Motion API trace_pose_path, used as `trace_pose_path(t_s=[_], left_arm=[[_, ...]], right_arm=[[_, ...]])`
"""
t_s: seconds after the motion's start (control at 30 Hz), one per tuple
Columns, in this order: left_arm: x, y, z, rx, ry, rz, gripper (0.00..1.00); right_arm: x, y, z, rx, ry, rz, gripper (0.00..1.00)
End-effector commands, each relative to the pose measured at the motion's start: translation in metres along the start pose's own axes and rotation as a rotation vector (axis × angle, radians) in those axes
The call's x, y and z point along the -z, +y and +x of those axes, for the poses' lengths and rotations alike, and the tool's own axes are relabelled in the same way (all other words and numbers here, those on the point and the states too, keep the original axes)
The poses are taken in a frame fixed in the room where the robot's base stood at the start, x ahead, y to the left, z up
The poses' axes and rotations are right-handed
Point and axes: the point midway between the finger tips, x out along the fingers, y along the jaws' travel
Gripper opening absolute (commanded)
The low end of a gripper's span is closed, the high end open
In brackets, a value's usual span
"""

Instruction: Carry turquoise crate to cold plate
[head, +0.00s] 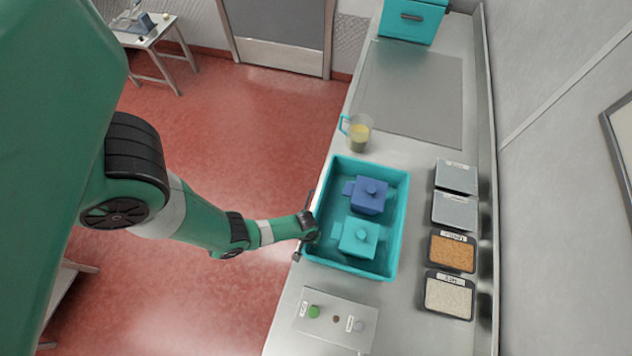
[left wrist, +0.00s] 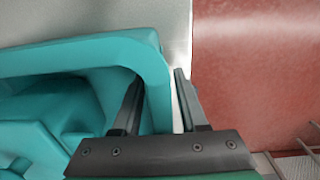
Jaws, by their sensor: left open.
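The turquoise crate (head: 374,167) stands on the steel counter in the head view. It holds a blue lidded pot (head: 370,195) and a turquoise lidded pot (head: 359,238). My left gripper (head: 307,228) is at the crate's left wall. In the left wrist view the open fingers (left wrist: 158,78) stand on either side of the crate's rim (left wrist: 85,55), with a gap visible on the outer side. A flat grey panel (head: 415,95), which looks like the cold plate, lies farther back on the counter, bare. My right gripper is not in view.
A measuring jug (head: 359,133) with yellow contents stands between crate and panel, near the left edge. Several ingredient trays (head: 452,252) line the right side. A button box (head: 336,322) is in front. A turquoise cabinet (head: 411,22) stands behind the panel.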

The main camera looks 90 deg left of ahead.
Motion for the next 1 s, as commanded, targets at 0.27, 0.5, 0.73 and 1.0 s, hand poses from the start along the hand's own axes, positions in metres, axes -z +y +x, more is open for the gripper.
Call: trace_pose_path(t_s=[0.27,0.5,0.73,1.0], left_arm=[[-0.0001,0.0002,0.0000,0.000,0.000,0.001,0.03],[-0.0002,0.0002,0.0001,0.000,0.000,0.001,0.00],[-0.0002,0.0003,0.0001,0.000,0.000,0.001,0.00],[-0.0002,0.0002,0.0001,0.000,0.000,0.001,0.00]], right_arm=[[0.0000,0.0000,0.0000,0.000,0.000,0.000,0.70],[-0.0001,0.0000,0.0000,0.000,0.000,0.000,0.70],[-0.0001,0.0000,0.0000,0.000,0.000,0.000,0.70],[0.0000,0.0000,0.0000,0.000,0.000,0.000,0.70]])
